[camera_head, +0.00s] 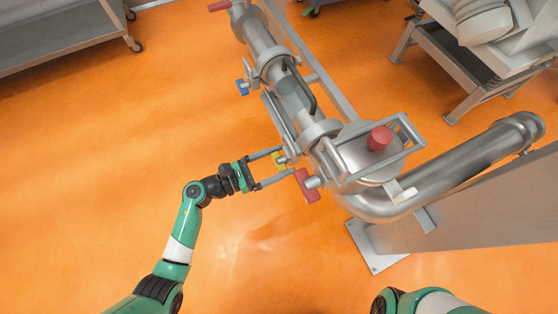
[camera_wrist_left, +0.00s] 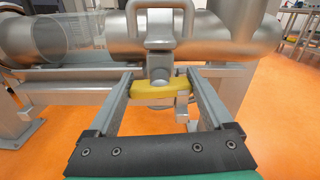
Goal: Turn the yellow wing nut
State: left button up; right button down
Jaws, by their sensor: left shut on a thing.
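The yellow wing nut (camera_head: 278,160) sits on the side of the steel pipe assembly (camera_head: 290,95), near its round end housing. My left gripper (camera_head: 287,161) reaches it from the left, with one finger on each side. In the left wrist view the yellow wing nut (camera_wrist_left: 155,93) lies crosswise between the two fingers of my left gripper (camera_wrist_left: 159,76), below a steel bracket. The gripper is shut on the wing nut's two ends. My right gripper is out of view; only part of my right arm shows at the bottom.
A red wing nut (camera_head: 307,186) is close beside the lower finger. A blue wing nut (camera_head: 242,87) sits farther up the pipe, and a red knob (camera_head: 379,138) tops the housing. A steel cart (camera_head: 60,42) stands at upper left. The orange floor at left is clear.

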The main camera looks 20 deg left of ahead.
pick_arm(q)
jog(key=shift+r+m, duration=0.1)
jog(key=shift+m, duration=0.4)
jog(key=o, duration=1.1)
jog(key=shift+o, duration=0.2)
jog(key=shift+s+a, duration=0.1)
jog(key=shift+s+a, duration=0.25)
jog(key=shift+a, duration=0.05)
jog(key=p+v, duration=0.3)
jog(key=v, duration=0.7)
jog(key=shift+s, duration=0.3)
